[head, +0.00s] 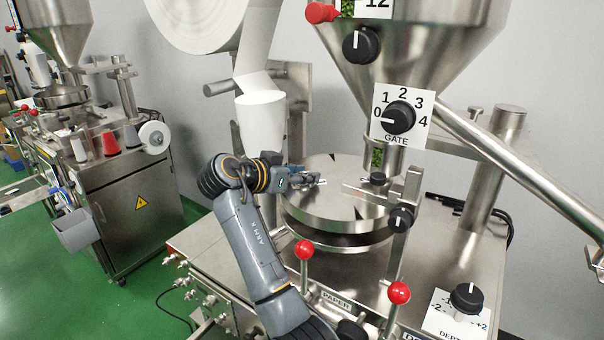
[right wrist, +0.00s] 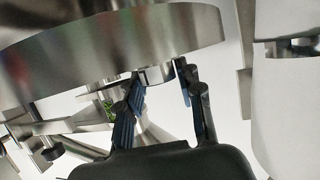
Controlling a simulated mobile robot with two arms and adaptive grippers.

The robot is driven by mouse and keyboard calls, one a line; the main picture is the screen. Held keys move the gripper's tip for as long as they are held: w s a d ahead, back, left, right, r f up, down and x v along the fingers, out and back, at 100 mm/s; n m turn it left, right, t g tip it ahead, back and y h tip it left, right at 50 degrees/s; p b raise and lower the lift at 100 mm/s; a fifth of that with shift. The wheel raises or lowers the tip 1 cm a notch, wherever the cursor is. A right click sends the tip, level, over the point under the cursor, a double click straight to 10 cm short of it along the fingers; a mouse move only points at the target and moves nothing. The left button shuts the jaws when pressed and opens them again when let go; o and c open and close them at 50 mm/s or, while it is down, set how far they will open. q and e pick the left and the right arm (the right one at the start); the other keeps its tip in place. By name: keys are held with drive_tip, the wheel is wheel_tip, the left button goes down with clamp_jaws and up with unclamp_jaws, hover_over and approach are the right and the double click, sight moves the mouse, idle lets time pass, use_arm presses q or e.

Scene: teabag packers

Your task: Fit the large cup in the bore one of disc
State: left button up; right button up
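The round steel disc (head: 335,205) lies flat on the machine; in the right wrist view its broad metal rim (right wrist: 120,45) fills the top. My right gripper (head: 318,179) reaches over the disc's left part from the left, low above its top face. In the right wrist view its two blue-padded fingers (right wrist: 160,72) flank a short shiny metal cylinder, which looks like the large cup (right wrist: 156,75). The fingers look closed on its sides. The cup's lower end and any bore under it are hidden, so I cannot tell whether it sits in bore one. My left gripper is out of view.
The hopper with its gate dial (head: 400,117) stands over the disc's right side, with a steel post (head: 406,205) beside it. Two red-knobbed levers (head: 304,250) are in front of the disc.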

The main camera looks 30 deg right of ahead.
drive_tip(key=shift+o, duration=1.2)
drive_tip(key=shift+a+r, duration=0.1)
drive_tip(key=v, duration=1.2)
